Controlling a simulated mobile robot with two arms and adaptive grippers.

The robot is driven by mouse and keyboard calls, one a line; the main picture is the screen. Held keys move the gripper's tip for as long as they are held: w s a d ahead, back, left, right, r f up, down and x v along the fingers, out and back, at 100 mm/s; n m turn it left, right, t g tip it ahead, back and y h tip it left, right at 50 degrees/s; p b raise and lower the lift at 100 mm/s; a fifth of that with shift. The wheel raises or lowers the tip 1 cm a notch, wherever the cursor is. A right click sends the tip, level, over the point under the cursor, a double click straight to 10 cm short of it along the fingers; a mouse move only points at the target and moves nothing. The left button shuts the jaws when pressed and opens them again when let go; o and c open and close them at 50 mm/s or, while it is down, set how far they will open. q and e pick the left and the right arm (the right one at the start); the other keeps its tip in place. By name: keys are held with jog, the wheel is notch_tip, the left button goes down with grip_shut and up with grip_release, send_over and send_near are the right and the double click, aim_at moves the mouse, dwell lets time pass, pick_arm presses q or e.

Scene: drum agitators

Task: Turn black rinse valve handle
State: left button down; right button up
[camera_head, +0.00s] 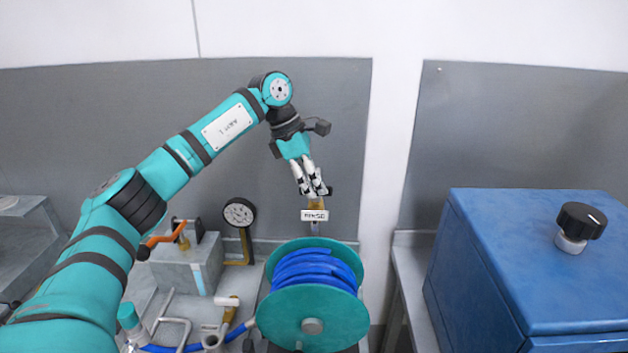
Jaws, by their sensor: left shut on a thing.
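My left gripper (313,189) reaches down from the teal arm to a small brass valve (316,203) standing behind the hose reel. Its fingers are shut on the black valve handle (329,191). Only a dark end of the handle shows at the right of the fingertips; the fingers hide the rest. A white label (314,215) hangs on the valve just below the fingers, its text too small to read surely. My right gripper is not in view.
A teal reel with blue hose (312,275) stands in front of the valve. A pressure gauge (239,213) and an orange-handled valve (168,237) are to the left. A blue box (490,265) with a black knob (582,221) stands at right. A grey panel is behind.

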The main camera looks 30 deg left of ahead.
pick_arm(q)
jog(key=shift+r, duration=0.1)
jog(key=c, duration=1.3)
grip_release()
jog(key=shift+c, duration=0.2)
jog(key=v, duration=1.2)
